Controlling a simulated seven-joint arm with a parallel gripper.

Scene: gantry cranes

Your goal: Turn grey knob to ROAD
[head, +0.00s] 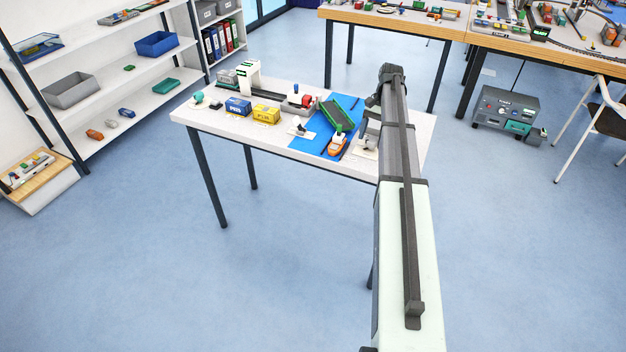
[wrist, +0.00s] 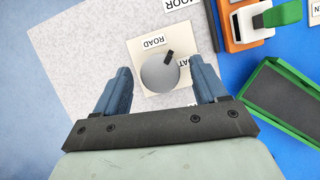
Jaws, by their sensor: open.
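The grey knob (wrist: 158,74) is round, with a black pointer mark (wrist: 168,58), and sits on a cream plate (wrist: 138,50) in the wrist view. The ROAD label (wrist: 153,43) shows upside down beyond the knob. A second label at the right of the plate is partly hidden by a finger. The pointer aims up and to the right, between the two labels. My gripper (wrist: 160,80) is open, one finger on each side of the knob, with gaps showing. In the head view my gripper (head: 370,128) is over the table's right end; the knob cannot be made out there.
An orange and white boat (wrist: 237,22) and a green tray-like vessel (wrist: 285,105) lie on the blue sheet right of the plate. In the head view, blue (head: 238,107) and yellow (head: 266,114) containers stand further left on the white table (head: 330,165).

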